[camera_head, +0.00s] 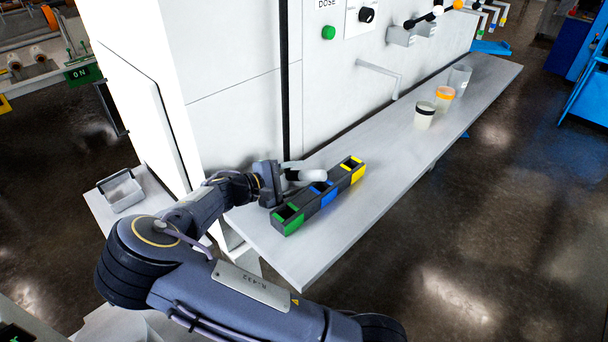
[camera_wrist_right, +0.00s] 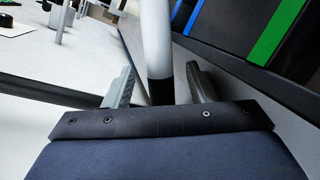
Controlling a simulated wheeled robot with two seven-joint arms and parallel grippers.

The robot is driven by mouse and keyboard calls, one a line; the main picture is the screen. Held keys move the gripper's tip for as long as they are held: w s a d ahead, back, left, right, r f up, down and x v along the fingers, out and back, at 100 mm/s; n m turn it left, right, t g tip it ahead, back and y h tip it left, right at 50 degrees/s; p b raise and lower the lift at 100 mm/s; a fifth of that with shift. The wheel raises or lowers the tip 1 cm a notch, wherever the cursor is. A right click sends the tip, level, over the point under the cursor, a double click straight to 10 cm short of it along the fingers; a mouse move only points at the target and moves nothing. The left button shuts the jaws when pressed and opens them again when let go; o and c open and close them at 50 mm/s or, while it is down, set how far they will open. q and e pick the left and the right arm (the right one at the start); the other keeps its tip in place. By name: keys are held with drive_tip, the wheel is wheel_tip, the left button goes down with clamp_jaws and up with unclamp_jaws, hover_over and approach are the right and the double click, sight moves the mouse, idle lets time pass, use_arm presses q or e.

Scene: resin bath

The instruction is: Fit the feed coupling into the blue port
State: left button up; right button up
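A dark block (camera_head: 309,208) with green, blue and yellow sections lies on the shelf. Its middle section is the blue port (camera_head: 327,192). A pale cylinder, which I take for the feed coupling (camera_head: 312,175), lies across my right gripper (camera_head: 288,172), by the block's back edge near the blue port. In the right wrist view the pale cylinder (camera_wrist_right: 157,38) has a black lower part and stands between the fingers of my right gripper (camera_wrist_right: 160,80), with a gap visible on each side. Its lower end is hidden behind the gripper body. My left gripper is not in view.
The green port (camera_head: 289,217) and yellow port (camera_head: 352,168) flank the blue one. Cups (camera_head: 424,117) stand farther along the shelf (camera_head: 390,150). The machine wall (camera_head: 235,110) rises behind. An open tray (camera_head: 122,191) sits at left. The shelf between block and cups is clear.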

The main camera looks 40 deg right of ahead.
clamp_jaws()
